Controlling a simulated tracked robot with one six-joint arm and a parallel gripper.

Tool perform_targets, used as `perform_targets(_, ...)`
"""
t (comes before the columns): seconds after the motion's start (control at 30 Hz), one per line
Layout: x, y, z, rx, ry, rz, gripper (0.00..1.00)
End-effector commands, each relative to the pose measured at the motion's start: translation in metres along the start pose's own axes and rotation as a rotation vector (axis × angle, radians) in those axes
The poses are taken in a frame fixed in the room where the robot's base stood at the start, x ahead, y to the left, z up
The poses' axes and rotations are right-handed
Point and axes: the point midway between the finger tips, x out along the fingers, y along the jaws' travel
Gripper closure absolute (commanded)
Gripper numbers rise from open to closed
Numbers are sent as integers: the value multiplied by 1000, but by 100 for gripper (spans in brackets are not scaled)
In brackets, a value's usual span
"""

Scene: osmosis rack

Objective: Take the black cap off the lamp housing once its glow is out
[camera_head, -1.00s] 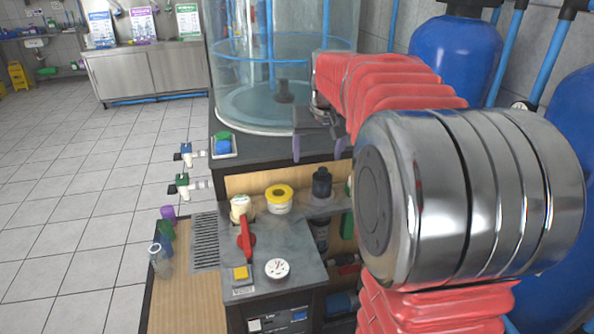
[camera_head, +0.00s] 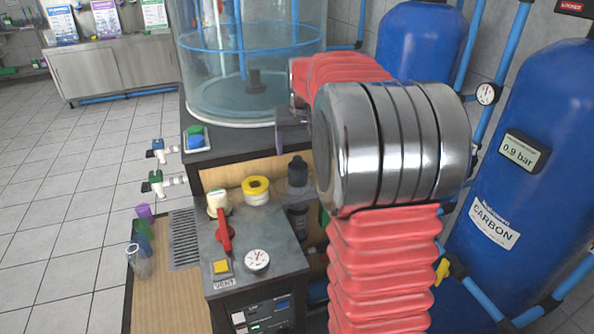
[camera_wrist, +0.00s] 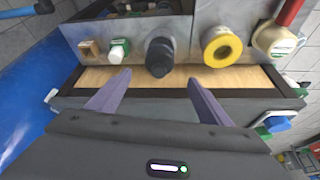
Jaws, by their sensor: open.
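The black cap (camera_head: 298,170) stands upright at the right end of the bench's grey top, right of the yellow-rimmed roll. A dark cylinder that looks like the lamp housing (camera_head: 298,216) shows below it, partly hidden. I see no clear glow on it. In the wrist view the black cap (camera_wrist: 160,55) is beyond the fingertips, roughly midway between them. My gripper (camera_wrist: 158,85) is open and empty, apart from the cap. In the head view my gripper (camera_head: 279,140) is above and slightly left of the cap, partly hidden behind my arm.
The yellow roll (camera_head: 256,190), a white-capped fitting (camera_head: 217,202) and a red lever (camera_head: 225,235) stand left of the cap. A clear tank (camera_head: 250,70) stands behind; a blue carbon tank (camera_head: 520,170) is at right.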

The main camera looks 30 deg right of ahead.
Motion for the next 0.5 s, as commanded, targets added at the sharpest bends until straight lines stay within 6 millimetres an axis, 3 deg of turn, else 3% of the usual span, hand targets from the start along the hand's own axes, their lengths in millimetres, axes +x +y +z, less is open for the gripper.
perform_targets(0.2, 33, 0, 0, 0, -2, 0, 27)
perform_targets(0.5, 43, 0, 0, 0, 0, 0, 27)
